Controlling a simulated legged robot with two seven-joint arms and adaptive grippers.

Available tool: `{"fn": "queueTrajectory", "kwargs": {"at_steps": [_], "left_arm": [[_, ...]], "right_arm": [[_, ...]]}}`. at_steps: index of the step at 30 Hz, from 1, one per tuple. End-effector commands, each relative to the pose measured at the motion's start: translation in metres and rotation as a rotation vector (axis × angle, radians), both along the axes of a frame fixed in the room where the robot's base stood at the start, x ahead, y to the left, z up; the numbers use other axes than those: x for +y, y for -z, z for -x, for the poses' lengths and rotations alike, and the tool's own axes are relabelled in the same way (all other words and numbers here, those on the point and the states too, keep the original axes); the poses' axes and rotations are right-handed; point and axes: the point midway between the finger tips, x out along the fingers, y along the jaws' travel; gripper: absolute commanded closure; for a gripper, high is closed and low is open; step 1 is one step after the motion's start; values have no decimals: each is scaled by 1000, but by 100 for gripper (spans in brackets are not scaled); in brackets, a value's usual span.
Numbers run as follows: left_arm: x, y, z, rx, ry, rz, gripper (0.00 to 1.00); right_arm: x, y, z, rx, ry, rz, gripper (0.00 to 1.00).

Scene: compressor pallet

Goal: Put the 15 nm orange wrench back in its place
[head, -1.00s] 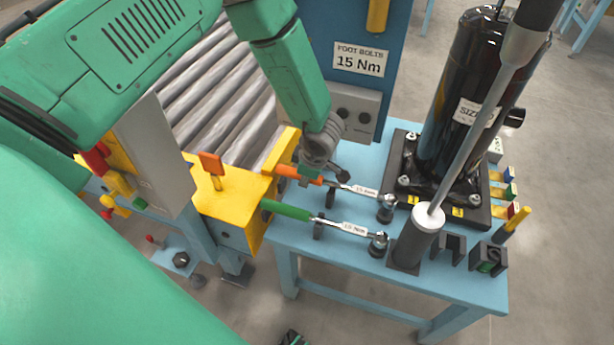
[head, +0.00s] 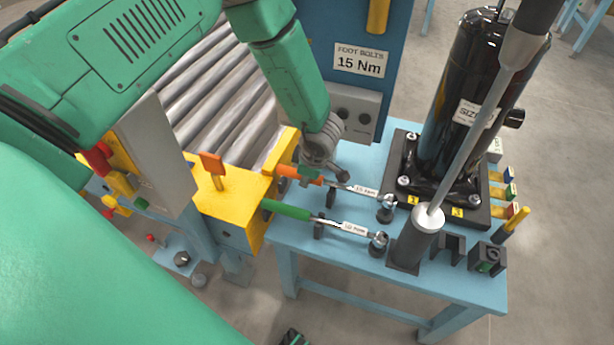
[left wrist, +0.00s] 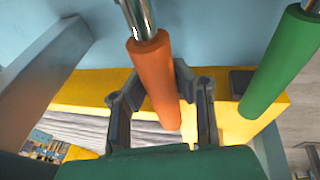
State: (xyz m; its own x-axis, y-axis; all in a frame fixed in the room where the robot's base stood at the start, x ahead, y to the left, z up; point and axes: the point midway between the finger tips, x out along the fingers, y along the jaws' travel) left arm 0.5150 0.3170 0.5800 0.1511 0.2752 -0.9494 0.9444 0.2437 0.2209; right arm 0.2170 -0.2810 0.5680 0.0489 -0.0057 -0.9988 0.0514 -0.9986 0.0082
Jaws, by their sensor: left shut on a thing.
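The orange wrench (head: 365,191), labelled 15 Nm, lies across the near side of the blue table, its head end over a dark socket post (head: 386,212). My left gripper (head: 318,168) is at its orange handle. In the left wrist view the fingers (left wrist: 160,100) are on both sides of the orange handle (left wrist: 153,75), shut on it. The gripper partly hides the handle in the head view. A green-handled wrench (head: 288,210) lies beside it, nearer to me, on similar dark supports.
A black compressor (head: 455,120) stands on a dark base behind the wrenches. A tall grey rod tool (head: 470,125) rises from a dark holder near the table front. A yellow block (head: 225,205) and rollers (head: 215,85) lie left. A blue panel (head: 345,25) reads foot bolts 15 Nm.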

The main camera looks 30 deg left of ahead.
Motion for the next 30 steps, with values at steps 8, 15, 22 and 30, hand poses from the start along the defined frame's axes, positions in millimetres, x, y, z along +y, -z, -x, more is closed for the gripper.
{"fn": "queueTrajectory", "kwargs": {"at_steps": [8,15,22,30], "left_arm": [[0,5,0,-1,-1,1,100],[0,10,0,-1,-1,1,100],[0,14,-1,-2,-1,1,100],[0,19,-1,-2,-1,1,100]], "right_arm": [[0,2,0,0,0,0,60],[0,4,0,0,0,0,60],[0,6,0,0,0,0,60],[0,8,0,0,0,0,60]]}}
